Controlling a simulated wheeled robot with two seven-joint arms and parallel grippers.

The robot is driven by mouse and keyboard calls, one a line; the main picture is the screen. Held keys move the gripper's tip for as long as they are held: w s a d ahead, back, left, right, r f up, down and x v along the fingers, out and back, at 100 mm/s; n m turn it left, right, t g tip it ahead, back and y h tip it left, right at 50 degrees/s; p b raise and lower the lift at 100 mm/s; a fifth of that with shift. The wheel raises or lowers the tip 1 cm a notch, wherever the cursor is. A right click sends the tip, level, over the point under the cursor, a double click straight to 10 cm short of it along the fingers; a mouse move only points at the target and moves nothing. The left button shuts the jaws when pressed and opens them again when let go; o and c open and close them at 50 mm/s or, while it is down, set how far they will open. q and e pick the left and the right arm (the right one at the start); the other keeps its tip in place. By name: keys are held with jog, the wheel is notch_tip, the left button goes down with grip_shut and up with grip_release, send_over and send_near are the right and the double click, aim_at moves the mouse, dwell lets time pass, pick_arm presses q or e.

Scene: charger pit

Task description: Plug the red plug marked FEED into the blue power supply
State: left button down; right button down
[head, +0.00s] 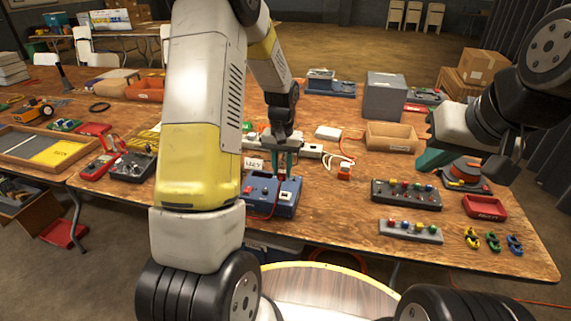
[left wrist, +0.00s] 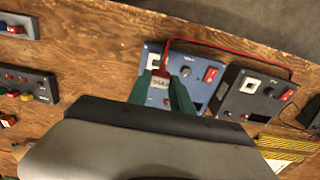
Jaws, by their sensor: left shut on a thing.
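The blue power supply (head: 287,205) stands near the table's front edge, partly hidden by my left arm. It also shows in the left wrist view (left wrist: 203,93), with a knob and a red switch. My left gripper (head: 282,172) points down over its panel. In the left wrist view its green fingers (left wrist: 161,80) are shut on the red plug (left wrist: 161,74), which has a white label. Whether the plug touches the panel or sits in a socket, I cannot tell. My right gripper (head: 435,158) is over the table's right part, far from the supply; its jaw opening is unclear.
A grey panel with coloured knobs (head: 408,194) stands to the right. A white power strip (head: 310,150) lies behind.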

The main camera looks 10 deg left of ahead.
pick_arm(q)
jog(key=shift+w+d, duration=0.15)
jog(key=shift+d, duration=0.1)
jog(key=shift+f, duration=0.3)
send_over(284, 197)
jog(key=shift+w+f, duration=0.25)
jog(key=shift+f, duration=1.1)
jog(key=shift+w+f, duration=0.2)
jog(key=shift+f, duration=1.1)
jog(key=shift+f, duration=0.7)
jog(key=c, duration=0.7)
grip_release()
jog(key=shift+c, duration=0.2)
jog(key=shift+r, duration=3.75)
